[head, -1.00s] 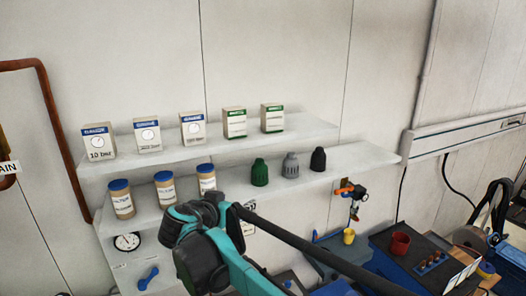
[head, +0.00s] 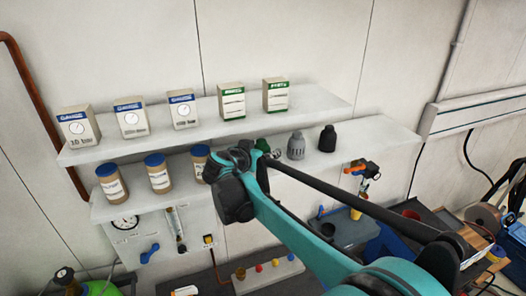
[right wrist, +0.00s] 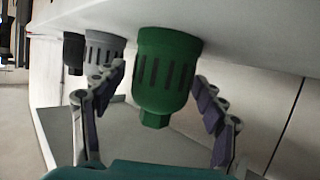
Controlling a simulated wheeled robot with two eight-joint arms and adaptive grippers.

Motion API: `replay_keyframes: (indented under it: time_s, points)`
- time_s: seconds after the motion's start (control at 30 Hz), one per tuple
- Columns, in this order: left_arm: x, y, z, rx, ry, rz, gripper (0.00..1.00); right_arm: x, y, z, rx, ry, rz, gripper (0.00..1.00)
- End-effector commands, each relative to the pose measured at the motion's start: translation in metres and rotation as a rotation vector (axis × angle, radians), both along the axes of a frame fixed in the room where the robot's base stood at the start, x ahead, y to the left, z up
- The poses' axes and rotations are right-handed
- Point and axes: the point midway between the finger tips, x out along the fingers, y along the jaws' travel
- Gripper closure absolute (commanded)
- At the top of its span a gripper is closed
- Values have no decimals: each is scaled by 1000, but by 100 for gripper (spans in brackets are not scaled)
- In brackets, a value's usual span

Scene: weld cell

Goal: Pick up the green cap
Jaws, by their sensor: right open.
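The green cap (right wrist: 166,72) stands on the lower shelf (right wrist: 235,22). In the right wrist view it sits between the two fingers of my right gripper (right wrist: 165,100), which is open with a gap on both sides of the cap. In the head view the green cap (head: 262,146) is mostly hidden behind my right arm and gripper (head: 240,160). A grey cap (head: 296,146) and a black cap (head: 327,138) stand to its right on the same shelf. My left gripper is not in view.
Jars with blue lids (head: 158,173) stand left of my gripper on the lower shelf. Boxes (head: 183,108) line the upper shelf (head: 325,101) above. In the right wrist view the grey cap (right wrist: 104,48) is close beside the left finger.

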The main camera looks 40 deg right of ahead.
Motion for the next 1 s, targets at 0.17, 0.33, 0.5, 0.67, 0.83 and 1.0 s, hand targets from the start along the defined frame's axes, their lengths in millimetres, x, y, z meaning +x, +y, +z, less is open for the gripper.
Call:
replay_keyframes:
  time_s: [0.17, 0.33, 0.5, 0.67, 0.83, 1.0]
  points:
    - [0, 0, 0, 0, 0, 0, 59, 1, -1, -1, 0, 0, 1, 29]
    - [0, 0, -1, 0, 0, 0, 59, 1, -1, -1, 0, 0, 1, 60]
    - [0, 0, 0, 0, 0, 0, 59, 0, -1, -1, 1, 0, 0, 85]
    - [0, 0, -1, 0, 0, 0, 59, 0, 0, -2, 3, 1, 0, 85]
    - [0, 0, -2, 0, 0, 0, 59, 0, 0, -1, 4, 0, -1, 85]
    - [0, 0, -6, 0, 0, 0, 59, 0, 0, 9, 2, 0, 0, 85]
